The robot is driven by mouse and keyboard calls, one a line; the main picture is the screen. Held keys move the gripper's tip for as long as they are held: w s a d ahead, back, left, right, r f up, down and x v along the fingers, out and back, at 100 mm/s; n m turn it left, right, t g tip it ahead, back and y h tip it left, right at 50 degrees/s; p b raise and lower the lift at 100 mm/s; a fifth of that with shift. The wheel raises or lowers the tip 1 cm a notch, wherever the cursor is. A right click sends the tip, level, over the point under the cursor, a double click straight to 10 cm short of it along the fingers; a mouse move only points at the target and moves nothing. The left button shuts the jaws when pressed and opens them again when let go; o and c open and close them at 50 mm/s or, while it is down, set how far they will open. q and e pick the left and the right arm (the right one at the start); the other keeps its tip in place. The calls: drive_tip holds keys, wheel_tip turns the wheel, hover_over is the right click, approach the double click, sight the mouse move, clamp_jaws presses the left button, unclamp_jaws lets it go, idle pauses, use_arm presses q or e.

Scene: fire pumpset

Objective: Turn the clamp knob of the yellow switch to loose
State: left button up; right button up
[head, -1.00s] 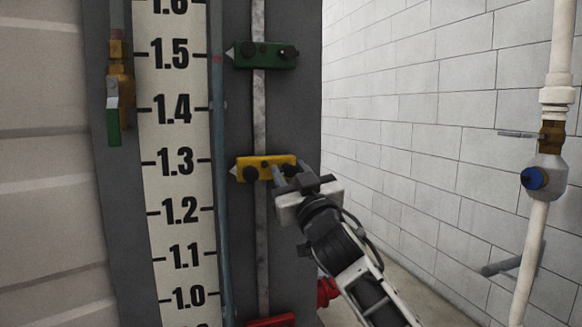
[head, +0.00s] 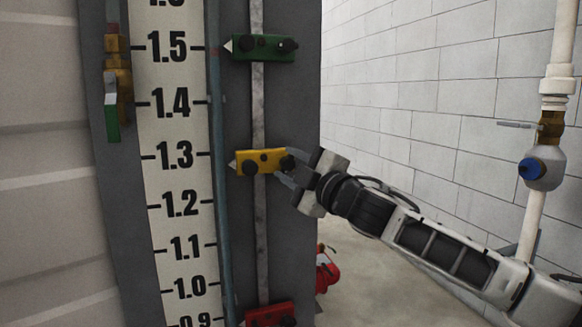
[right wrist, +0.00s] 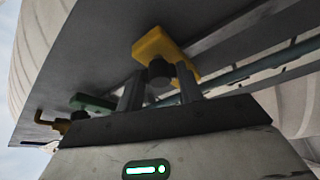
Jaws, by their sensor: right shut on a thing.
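The yellow switch (head: 262,160) sits on the vertical rail beside the scale, its pointer near the 1.3 mark. In the right wrist view, the yellow switch (right wrist: 158,44) lies just beyond the two fingers (right wrist: 160,88), with dark knobs at the fingers. The exact finger contact is partly hidden. My left gripper is not in view.
A green switch (head: 264,47) is above on the same rail and a red one (head: 270,314) below. A thin blue-grey pipe (head: 216,200) runs left of the rail. A white pipe with a blue-knobbed valve (head: 541,170) stands at the right. Free space lies between panel and brick wall.

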drive_tip(key=n+g, duration=0.1)
drive_tip(key=n, duration=0.4)
drive_tip(key=shift+r+g+h, duration=0.15)
drive_tip(key=shift+g+h, duration=0.25)
idle(0.3)
drive_tip(key=o, duration=1)
drive_tip(key=b+v, duration=0.2)
drive_tip(key=v, duration=1.4)
drive_tip(key=shift+d+r, duration=0.1)
drive_tip(key=shift+r, duration=0.05)
drive_tip(key=shift+w, duration=0.1)
